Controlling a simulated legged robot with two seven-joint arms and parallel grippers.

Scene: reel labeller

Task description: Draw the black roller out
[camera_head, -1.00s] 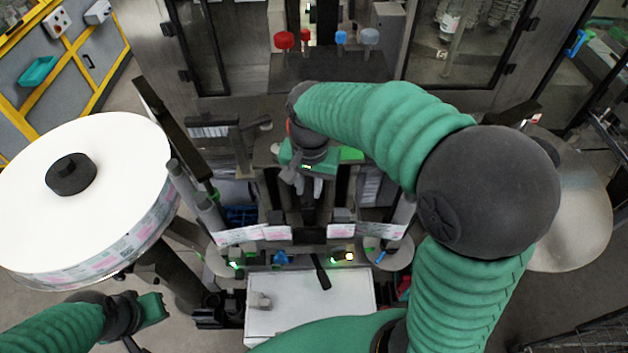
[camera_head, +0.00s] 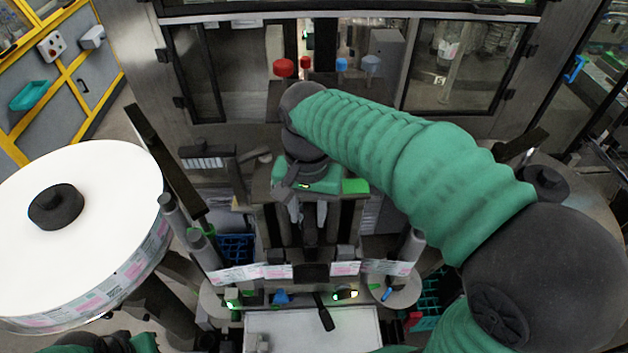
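My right gripper (camera_head: 308,213) reaches down over the middle of the labeller from under its green wrist. Its two pale fingers stand apart, one on each side of a dark upright part (camera_head: 309,231), which may be the black roller. I cannot make out a separate roller for sure, and I see no clear contact. The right wrist hides what lies behind it. My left gripper (camera_head: 145,342) shows only as a green and dark piece at the bottom left edge; its fingers are cut off.
A big white label reel (camera_head: 110,190) with a black hub stands at the left. A label strip (camera_head: 235,272) crosses the machine's front. A white box top (camera_head: 285,330) with a black handle (camera_head: 323,313) lies below. Dark upright posts flank the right gripper.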

